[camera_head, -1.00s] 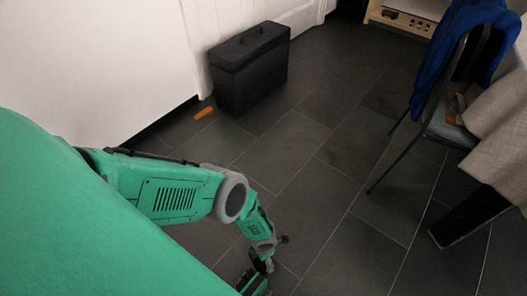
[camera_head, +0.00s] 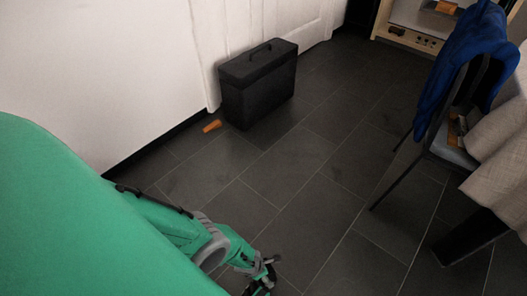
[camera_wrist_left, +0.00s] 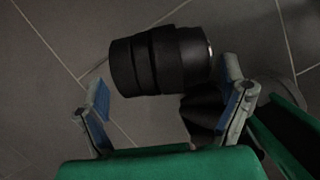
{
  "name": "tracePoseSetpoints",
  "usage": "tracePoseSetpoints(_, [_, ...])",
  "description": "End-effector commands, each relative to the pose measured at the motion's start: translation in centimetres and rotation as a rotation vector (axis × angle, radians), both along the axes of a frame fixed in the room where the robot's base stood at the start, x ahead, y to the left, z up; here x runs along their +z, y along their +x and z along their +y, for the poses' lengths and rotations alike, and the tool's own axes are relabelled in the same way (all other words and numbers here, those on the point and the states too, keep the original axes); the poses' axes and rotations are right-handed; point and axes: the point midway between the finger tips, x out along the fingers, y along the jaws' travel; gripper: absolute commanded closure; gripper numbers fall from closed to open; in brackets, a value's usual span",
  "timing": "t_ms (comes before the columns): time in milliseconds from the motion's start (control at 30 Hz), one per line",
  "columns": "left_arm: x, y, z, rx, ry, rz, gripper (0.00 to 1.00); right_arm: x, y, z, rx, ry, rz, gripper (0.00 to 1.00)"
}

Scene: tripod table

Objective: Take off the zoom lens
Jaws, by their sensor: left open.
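A black zoom lens (camera_wrist_left: 160,60) lies across the left wrist view, just beyond my left gripper. My left gripper (camera_wrist_left: 168,92) is open, one finger on each side below the lens, and I see nothing gripped in it. A dark shape (camera_wrist_left: 203,112), perhaps part of the camera or its mount, shows below the lens near the right finger. Whether the fingers touch the lens I cannot tell. In the head view my left gripper (camera_head: 264,278) is low in the picture; the lens cannot be made out there. My right gripper is not in view.
A black case (camera_head: 259,88) stands by the white wall, with an orange object (camera_head: 212,126) on the floor beside it. A chair with a blue cloth (camera_head: 466,62) and a cloth-covered table (camera_head: 505,140) stand at the right. The tiled floor between is clear.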

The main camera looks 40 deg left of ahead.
Motion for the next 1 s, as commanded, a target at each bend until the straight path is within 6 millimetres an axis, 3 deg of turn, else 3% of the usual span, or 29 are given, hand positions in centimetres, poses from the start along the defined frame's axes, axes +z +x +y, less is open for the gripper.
tracePoseSetpoints(567, [-0.56, -1.14, 0.43, 0.001, -0.107, -0.217, 0.10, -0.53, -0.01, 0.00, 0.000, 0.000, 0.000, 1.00])
tracePoseSetpoints(800, [-0.41, -1.01, 0.49, 0.000, -0.111, -0.232, 0.10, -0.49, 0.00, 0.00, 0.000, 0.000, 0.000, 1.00])
tracePoseSetpoints(867, [-0.41, -1.01, 0.49, 0.000, -0.111, -0.232, 0.28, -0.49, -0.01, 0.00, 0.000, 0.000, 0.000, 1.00])
tracePoseSetpoints(933, [-0.41, -1.02, 0.50, 0.000, -0.111, -0.231, 0.52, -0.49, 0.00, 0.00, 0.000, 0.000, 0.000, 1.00])
tracePoseSetpoints(1000, [-0.41, -1.00, 0.53, 0.000, -0.111, -0.231, 0.55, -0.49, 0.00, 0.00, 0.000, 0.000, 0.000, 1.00])
